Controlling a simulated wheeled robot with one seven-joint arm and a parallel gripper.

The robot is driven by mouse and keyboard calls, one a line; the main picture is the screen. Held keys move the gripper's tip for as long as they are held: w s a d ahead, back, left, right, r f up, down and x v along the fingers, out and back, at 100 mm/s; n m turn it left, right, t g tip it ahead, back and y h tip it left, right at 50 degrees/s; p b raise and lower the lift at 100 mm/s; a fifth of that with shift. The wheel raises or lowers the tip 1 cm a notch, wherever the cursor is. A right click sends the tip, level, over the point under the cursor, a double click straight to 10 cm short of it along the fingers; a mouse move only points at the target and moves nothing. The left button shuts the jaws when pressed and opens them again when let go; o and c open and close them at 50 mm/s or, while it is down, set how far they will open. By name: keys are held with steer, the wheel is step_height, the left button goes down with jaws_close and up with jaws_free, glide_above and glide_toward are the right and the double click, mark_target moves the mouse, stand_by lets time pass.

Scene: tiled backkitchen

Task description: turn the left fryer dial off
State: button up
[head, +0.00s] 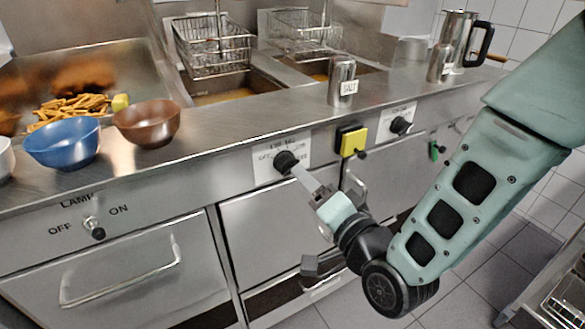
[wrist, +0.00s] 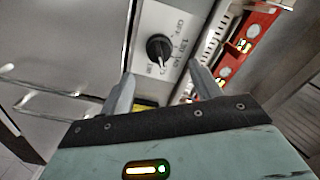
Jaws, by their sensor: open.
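The left fryer dial (head: 286,162) is a black knob on a white label plate, with OFF printed at the left, below the left fryer well. In the wrist view the dial (wrist: 158,47) lies ahead, between the lines of my two fingers. Its pale mark appears to point down in that picture, away from the OFF lettering. My gripper (head: 320,172) is open and empty in front of the panel. In the head view one finger overlaps the dial's edge; whether it touches I cannot tell. The fingers also show in the wrist view (wrist: 161,69).
A yellow block (head: 352,140) and a second black dial (head: 400,125) sit right of it on the panel. A lamp switch (head: 95,227) is at left. A salt shaker (head: 342,80), blue bowl (head: 62,143) and brown bowl (head: 147,122) stand on the counter. Drawer handles protrude below.

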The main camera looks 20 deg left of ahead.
mark_target(292, 165)
steer(key=x, duration=0.7)
steer(key=shift+w+a, duration=0.15)
steer(key=c, duration=0.9)
